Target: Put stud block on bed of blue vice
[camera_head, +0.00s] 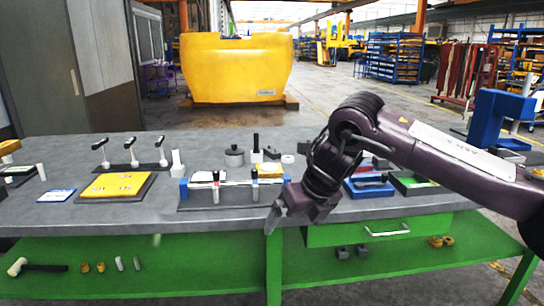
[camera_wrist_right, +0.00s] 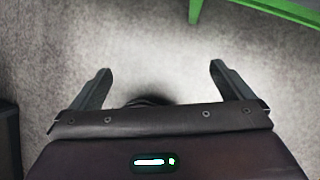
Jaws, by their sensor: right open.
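My right gripper (camera_head: 276,214) hangs in front of the bench's front edge, below the level of the top. In the right wrist view its two fingers (camera_wrist_right: 158,85) stand wide apart with only floor between them. A large blue C-shaped body (camera_head: 497,117) stands at the right end; I cannot tell whether it is the blue vice. A low grey fixture (camera_head: 228,204) with blue end pieces lies mid-bench. Small blocks with upright posts, one dark-topped (camera_head: 256,150) and one pale (camera_head: 177,164), stand behind it; I cannot tell which is the stud block. My left gripper is not in view.
The grey bench top (camera_head: 130,218) has a green lower shelf (camera_head: 200,265). A yellow plate (camera_head: 117,186) on a dark mat lies left, with several post-like tools behind. A blue tray (camera_head: 352,193) and green tray (camera_head: 402,187) lie right of my gripper, partly behind my arm.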

